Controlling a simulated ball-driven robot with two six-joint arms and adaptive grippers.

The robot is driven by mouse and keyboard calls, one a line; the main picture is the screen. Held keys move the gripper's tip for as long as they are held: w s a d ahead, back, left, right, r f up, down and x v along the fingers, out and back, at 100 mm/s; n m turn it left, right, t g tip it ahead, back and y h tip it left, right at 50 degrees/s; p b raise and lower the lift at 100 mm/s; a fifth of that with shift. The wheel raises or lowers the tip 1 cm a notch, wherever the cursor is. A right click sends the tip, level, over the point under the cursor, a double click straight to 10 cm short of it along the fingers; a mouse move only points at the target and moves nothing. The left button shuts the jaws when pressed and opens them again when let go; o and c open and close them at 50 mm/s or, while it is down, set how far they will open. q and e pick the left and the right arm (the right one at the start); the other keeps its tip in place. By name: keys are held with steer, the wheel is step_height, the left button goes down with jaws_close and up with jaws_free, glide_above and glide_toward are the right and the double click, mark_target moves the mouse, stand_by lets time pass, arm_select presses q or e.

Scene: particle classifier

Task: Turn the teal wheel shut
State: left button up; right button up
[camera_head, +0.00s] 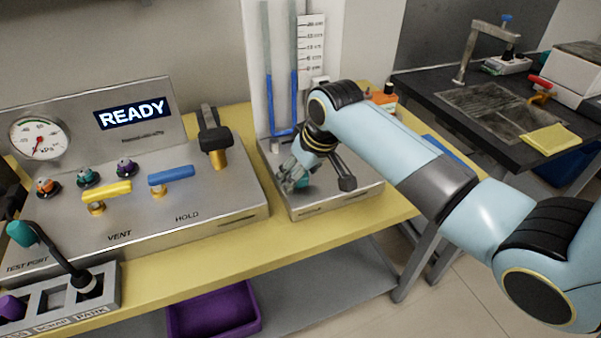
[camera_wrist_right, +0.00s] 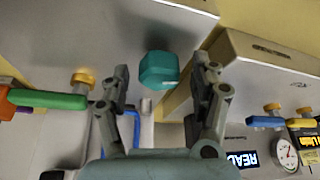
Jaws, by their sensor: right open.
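The teal wheel (camera_wrist_right: 158,70) shows in the right wrist view as a faceted knob on a grey metal surface. In the head view a small part of it (camera_head: 302,181) shows at the fingers, on the low metal box beside the console; the rest is hidden by my gripper. My right gripper (camera_wrist_right: 160,84) is open, its fingers on either side of the wheel in the picture. I cannot tell if they touch it. In the head view my right gripper (camera_head: 290,178) reaches down over the box from the right. My left gripper is not in view.
The console (camera_head: 228,205) stands left of the box, with yellow and blue levers, a gauge (camera_head: 38,138) and a READY display (camera_head: 132,113). A black handle (camera_head: 346,183) rises beside my right gripper. Blue-filled tubes (camera_head: 269,100) stand behind. A purple bin (camera_head: 214,310) sits below.

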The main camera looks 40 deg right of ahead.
steer(key=c, duration=1.2)
steer(key=shift+o, duration=0.2)
